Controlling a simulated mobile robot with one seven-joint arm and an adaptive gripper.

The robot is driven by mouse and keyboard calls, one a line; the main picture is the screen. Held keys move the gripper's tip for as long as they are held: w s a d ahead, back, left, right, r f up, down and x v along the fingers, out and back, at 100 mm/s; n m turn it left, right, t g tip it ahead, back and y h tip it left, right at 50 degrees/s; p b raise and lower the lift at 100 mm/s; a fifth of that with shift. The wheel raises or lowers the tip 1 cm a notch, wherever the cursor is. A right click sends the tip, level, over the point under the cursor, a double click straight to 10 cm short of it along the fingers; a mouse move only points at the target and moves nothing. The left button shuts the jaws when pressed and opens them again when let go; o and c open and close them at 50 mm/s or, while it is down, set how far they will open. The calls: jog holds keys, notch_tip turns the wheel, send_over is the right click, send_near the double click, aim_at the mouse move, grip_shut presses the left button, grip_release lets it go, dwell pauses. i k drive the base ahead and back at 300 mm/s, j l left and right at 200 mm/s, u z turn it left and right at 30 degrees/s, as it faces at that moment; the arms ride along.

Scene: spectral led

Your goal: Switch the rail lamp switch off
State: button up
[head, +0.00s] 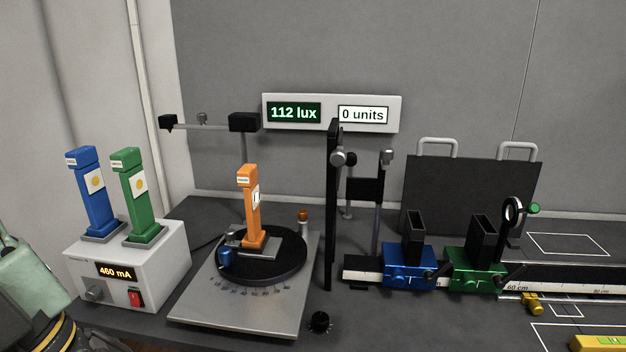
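A red rocker switch (136,298) is set in the front of a white supply box (165,262) at the left. No readable label shows whether it is the rail lamp switch, and its on or off position is too small to tell. A lit display (115,272) above it reads 460 mA, and a grey knob (93,294) sits left of it. The rail (570,283) runs along the right side and carries a blue carriage (408,270) and a green carriage (475,270). My gripper's fingers do not show; parts of my arm are at the lower left edge.
Blue (88,195) and green (138,198) uprights stand on the box. A round black turntable (285,270) with an orange upright (250,205) is right of it. A wall display (295,112) reads 112 lux and 0 units. A black knob (319,321) sits in front.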

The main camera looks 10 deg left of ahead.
aim_at(134, 299)
jog(key=u, duration=1.25)
